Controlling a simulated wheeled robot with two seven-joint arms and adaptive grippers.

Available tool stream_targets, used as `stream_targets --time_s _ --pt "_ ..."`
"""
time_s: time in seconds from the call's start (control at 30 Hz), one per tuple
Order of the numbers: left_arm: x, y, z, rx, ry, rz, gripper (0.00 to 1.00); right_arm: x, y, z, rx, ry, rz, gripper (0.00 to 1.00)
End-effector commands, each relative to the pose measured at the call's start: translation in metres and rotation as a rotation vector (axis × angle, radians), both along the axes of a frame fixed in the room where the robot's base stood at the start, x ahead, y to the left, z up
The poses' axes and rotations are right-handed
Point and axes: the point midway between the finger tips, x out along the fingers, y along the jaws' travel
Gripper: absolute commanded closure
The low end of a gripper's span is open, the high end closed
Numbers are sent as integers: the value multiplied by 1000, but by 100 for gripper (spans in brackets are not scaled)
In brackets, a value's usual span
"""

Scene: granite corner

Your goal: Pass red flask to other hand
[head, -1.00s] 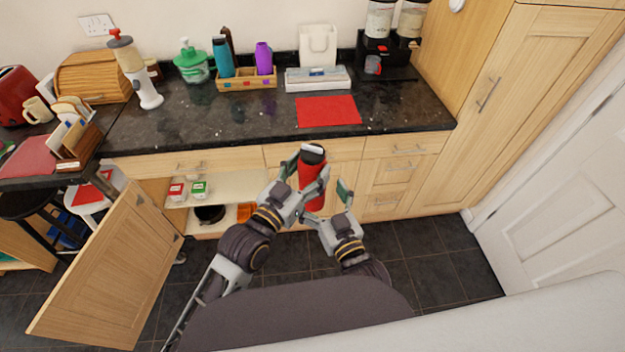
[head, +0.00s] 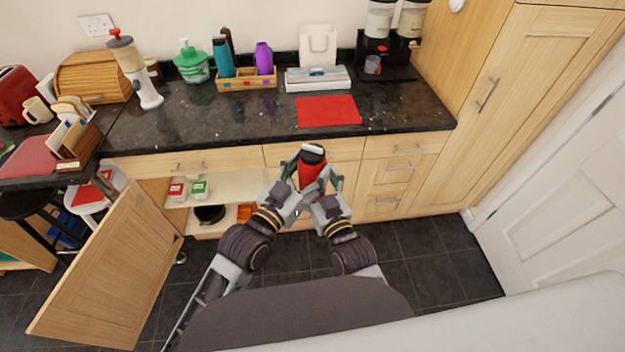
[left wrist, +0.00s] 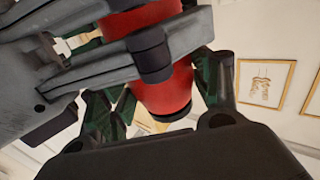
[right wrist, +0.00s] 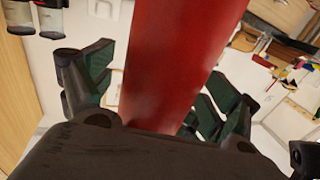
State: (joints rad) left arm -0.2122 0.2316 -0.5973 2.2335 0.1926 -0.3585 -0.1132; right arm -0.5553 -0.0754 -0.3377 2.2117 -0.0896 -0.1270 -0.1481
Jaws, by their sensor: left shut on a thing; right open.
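The red flask (head: 310,174) has a dark cap with a pale top and is held roughly upright in front of the counter. My left gripper (head: 298,170) is shut on it. In the left wrist view the flask (left wrist: 164,92) is partly hidden by grey gripper links. My right gripper (head: 327,180) is open, with its fingers close around the flask's lower part. In the right wrist view the flask (right wrist: 178,60) stands between the two open fingers. I cannot tell whether these fingers touch it.
A red mat (head: 328,111) lies on the dark counter (head: 220,125). A cupboard door (head: 105,268) stands open at lower left.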

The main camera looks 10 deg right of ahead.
Motion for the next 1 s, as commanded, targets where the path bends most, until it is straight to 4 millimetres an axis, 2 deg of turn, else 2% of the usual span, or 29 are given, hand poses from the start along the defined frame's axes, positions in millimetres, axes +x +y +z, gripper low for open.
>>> stream_targets --time_s 0.17,0.63,0.67,0.83,1.0 --pt "0 0 1 -2 -2 0 91 0 0 0 0 0 0 11" --pt "0 0 1 -2 -2 0 91 0 0 0 0 0 0 72" --pt "0 0 1 -2 -2 0 36 0 0 1 1 -3 -1 74" --pt "0 0 1 -1 -2 0 14 0 0 1 1 -3 -1 74" --pt "0 0 1 -1 0 -1 12 0 0 1 1 -3 -1 74"
